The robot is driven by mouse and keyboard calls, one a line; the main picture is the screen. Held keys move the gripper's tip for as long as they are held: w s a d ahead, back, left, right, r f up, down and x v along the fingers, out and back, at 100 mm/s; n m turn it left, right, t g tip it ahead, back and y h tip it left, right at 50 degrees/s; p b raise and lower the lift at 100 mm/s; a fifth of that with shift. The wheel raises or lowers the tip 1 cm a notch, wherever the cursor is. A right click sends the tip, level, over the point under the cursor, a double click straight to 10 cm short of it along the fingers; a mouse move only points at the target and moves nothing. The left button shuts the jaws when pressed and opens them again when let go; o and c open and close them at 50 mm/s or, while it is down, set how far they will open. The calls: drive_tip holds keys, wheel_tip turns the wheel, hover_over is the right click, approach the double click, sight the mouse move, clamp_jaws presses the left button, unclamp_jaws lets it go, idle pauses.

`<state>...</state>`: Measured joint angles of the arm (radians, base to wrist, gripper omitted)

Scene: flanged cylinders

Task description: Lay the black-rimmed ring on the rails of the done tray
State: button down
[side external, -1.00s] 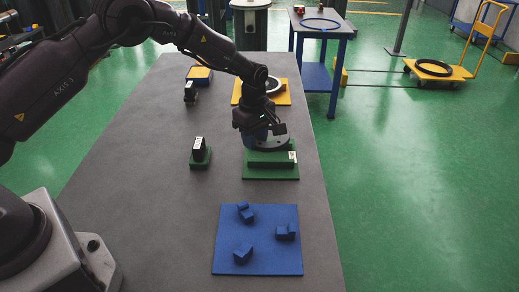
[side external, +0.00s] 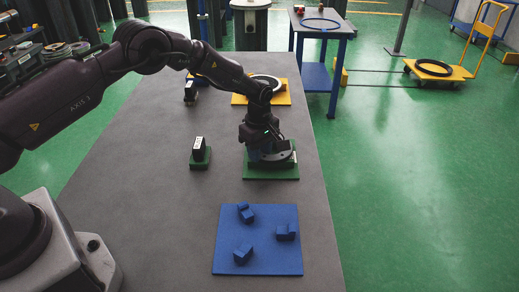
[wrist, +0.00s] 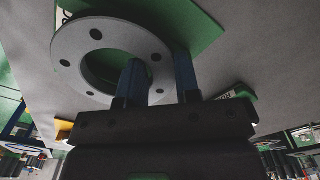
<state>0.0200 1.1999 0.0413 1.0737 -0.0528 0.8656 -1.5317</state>
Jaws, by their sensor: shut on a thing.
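My gripper (side external: 262,143) is over the green tray (side external: 270,173) and is shut on the wall of a light grey ring (side external: 282,157). In the wrist view, the grey ring (wrist: 72,45) has several bolt holes and a wide centre hole. One blue finger of my gripper (wrist: 160,78) is inside that hole and the other outside the ring. The green tray (wrist: 195,22) shows below it. I cannot tell whether the ring touches the rails, which are mostly hidden. A black rim on it is not clear. Another ring (side external: 267,79), with dark parts, lies on the yellow tray (side external: 240,99) behind.
A blue mat (side external: 258,262) with several small blue blocks lies in front. A black block on a green stand (side external: 200,158) is left of the green tray, and another dark block (side external: 190,93) stands farther back. The grey table's left side is clear.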

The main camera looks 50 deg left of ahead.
drive_tip(key=c, duration=0.8)
unclamp_jaws()
wheel_tip(320, 180, up, 13)
drive_tip(key=s+r+m+t, duration=0.1)
drive_tip(key=s+r+m, duration=0.4)
drive_tip(key=r, duration=0.4)
drive_tip(key=s+r+m+t, duration=0.2)
drive_tip(key=s+r, duration=0.5)
drive_tip(key=r, duration=0.1)
drive_tip(key=s+m+t, duration=0.1)
drive_tip(key=s+m, duration=0.2)
drive_tip(key=s, duration=0.4)
drive_tip(key=s+r+m, duration=0.1)
drive_tip(key=s+m, duration=0.3)
drive_tip(key=s, duration=0.3)
drive_tip(key=s+r+m+t, duration=0.1)
drive_tip(key=s+m, duration=0.2)
drive_tip(key=s, duration=0.5)
drive_tip(key=shift+m+t, duration=0.3)
drive_tip(key=shift+m, duration=0.1)
drive_tip(key=shift+r, duration=0.1)
